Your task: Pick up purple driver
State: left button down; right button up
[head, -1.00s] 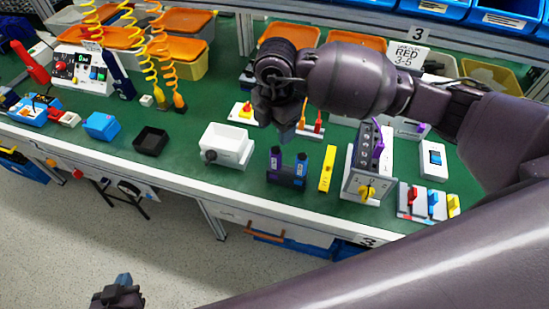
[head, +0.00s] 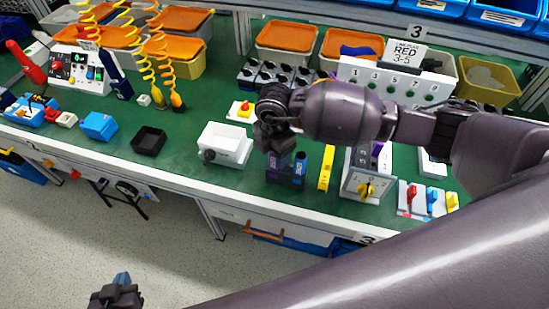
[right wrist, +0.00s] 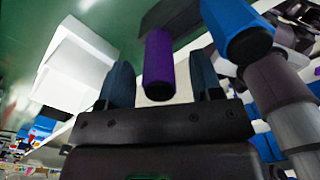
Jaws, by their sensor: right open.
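The purple driver (right wrist: 158,62) stands between the fingers of my right gripper (right wrist: 160,68) in the right wrist view, with gaps to both fingers. In the head view that gripper (head: 275,138) is open over the dark holder (head: 285,180), hiding part of the purple driver (head: 273,163). A blue driver (right wrist: 238,30) stands beside the purple one, outside the fingers; it also shows in the head view (head: 299,165). My left gripper (head: 117,292) is low at the bottom left, away from the bench; its opening is unclear.
A white box (head: 224,146) stands left of the holder. A yellow bar (head: 327,168) and a white unit with a yellow knob (head: 366,188) are to its right.

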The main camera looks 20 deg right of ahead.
jog(key=shift+f, duration=0.35)
jog(key=c, duration=1)
pick_arm(q)
jog(key=shift+s+f, duration=0.15)
jog(key=shift+s, duration=0.1)
pick_arm(e)
jog(key=shift+r, duration=0.15)
jog(key=shift+r, duration=0.35)
pick_arm(q)
jog(key=shift+r+p, duration=0.3)
pick_arm(e)
notch_tip(320, 180, up, 19)
